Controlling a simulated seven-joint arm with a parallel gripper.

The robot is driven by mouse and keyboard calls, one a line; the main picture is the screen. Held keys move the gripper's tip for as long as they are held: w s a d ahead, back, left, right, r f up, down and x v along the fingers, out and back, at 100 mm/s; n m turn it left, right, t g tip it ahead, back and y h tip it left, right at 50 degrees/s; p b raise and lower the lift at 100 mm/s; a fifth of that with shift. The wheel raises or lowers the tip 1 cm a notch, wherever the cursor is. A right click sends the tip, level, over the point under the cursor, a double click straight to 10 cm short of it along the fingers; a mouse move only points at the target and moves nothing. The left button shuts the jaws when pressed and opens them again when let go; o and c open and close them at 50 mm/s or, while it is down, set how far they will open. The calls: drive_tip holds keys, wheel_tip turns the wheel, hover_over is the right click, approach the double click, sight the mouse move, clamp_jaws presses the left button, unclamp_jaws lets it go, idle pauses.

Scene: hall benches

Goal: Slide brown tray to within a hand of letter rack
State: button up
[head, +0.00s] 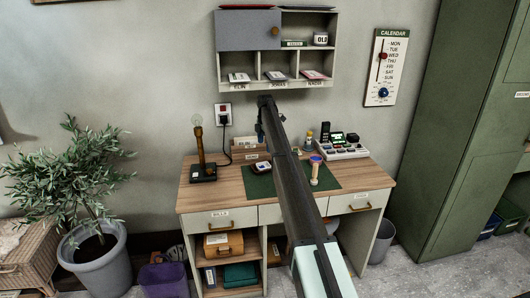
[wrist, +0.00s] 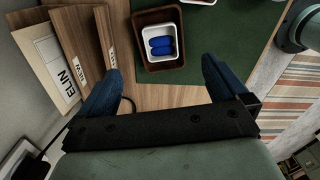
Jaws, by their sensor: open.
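The brown tray (wrist: 158,16) lies flat on the desk in the wrist view, partly over the green mat. A small white dish (wrist: 145,52) with blue items sits in it. The wooden letter rack (wrist: 76,28) stands to its left, holding envelopes, one marked ELIN; a strip of bare wood shows between rack and tray. My gripper (wrist: 160,84) is open and empty, its blue fingers spread, with the tray ahead of the gap and not between them. In the head view the tray (head: 255,170) and rack (head: 240,146) show left of my arm, which hides part of the rack.
A lamp (head: 203,165) stands on the desk's left. A switch box (head: 342,149), a small figure (head: 308,142) and a wooden-handled stamp (head: 315,170) stand to the right. A wall shelf (head: 276,55) hangs above. A cable runs near the rack. The mat's front area looks clear.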

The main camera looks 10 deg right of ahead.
drive_tip(key=shift+r, duration=0.85)
